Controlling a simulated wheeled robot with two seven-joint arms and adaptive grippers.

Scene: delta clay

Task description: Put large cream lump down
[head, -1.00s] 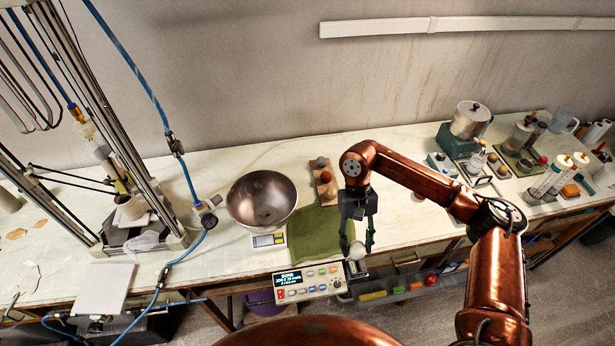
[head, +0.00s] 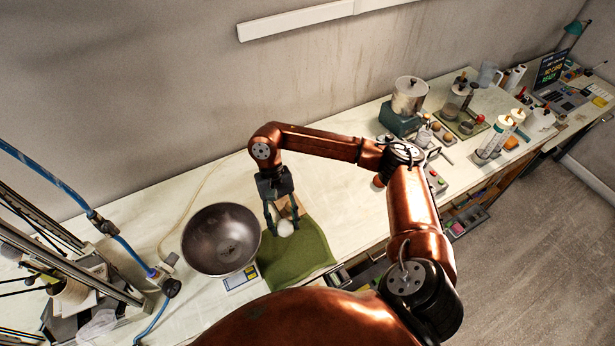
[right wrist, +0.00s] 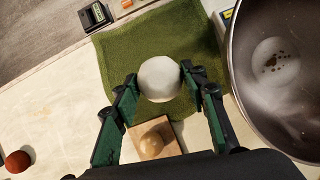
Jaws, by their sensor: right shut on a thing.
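The large cream lump (head: 286,228) is a pale round ball. My right gripper (head: 283,223) is shut on it over the green cloth (head: 308,252). In the right wrist view the lump (right wrist: 160,79) sits between the two fingertips (right wrist: 158,84), with the cloth (right wrist: 120,58) behind it. I cannot tell whether the lump touches the cloth. My left gripper is not in view.
A large metal bowl (head: 221,238) stands left of the cloth, with a small scale (head: 241,279) at its front. A terracotta ball (right wrist: 17,161) lies on bare bench. A blue hose (head: 128,248) runs at left.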

